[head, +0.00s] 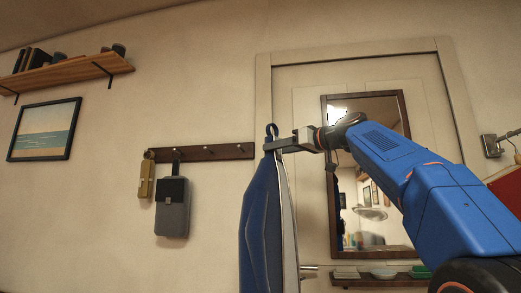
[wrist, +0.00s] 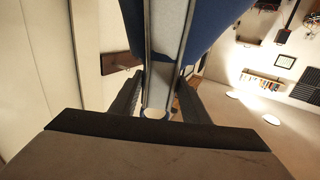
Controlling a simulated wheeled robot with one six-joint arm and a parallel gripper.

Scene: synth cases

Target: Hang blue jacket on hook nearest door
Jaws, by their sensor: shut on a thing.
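The blue jacket (head: 261,220) hangs upright from my gripper (head: 273,146), with a pale strip along its right side and a dark loop (head: 271,130) above the jaws. My gripper is shut on the jacket's top, just right of the hook rail's (head: 225,152) door-side end. In the wrist view, blue cloth (wrist: 206,22) and a pale strip lie between the fingers of my gripper (wrist: 161,82). The rail's rightmost visible hook (head: 241,149) looks bare. I cannot tell whether the loop touches any hook.
A grey bag (head: 172,215) and a tan item (head: 146,180) hang at the rail's left. The door (head: 310,105) with a mirror (head: 326,170) stands right of the jacket. A small shelf (head: 372,281) with dishes is below the mirror. A wooden shelf (head: 70,73) is upper left.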

